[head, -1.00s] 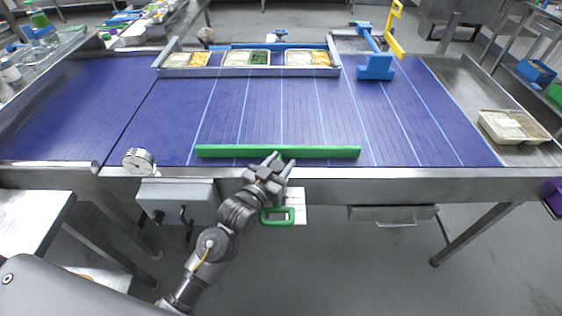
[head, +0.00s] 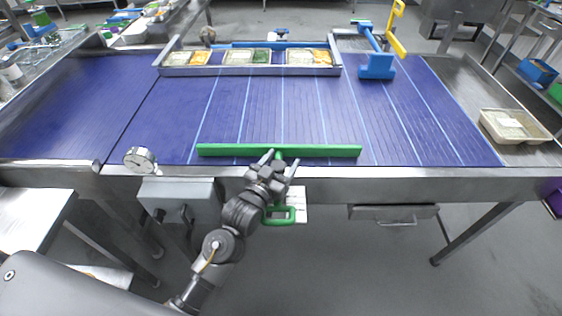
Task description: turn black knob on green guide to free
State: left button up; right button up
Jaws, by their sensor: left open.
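The green guide (head: 230,149) is a long bar lying across the near edge of the blue belt. A green loop handle (head: 288,217) hangs below it in front of the table edge. The black knob cannot be made out; my left gripper covers the middle of the guide where its bracket meets the edge. My left gripper (head: 279,162) is open, its two fingertips pointing up at the guide's middle. Whether a finger touches the guide or knob cannot be told. My right gripper is not in view.
A round dial (head: 139,160) and a grey control box (head: 178,193) sit left of my arm at the table's front. A container (head: 514,126) stands at right.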

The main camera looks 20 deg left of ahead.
pick_arm(q)
jog(key=b+v, duration=0.2)
jog(key=v, duration=0.8)
jog(key=shift+s, duration=0.4)
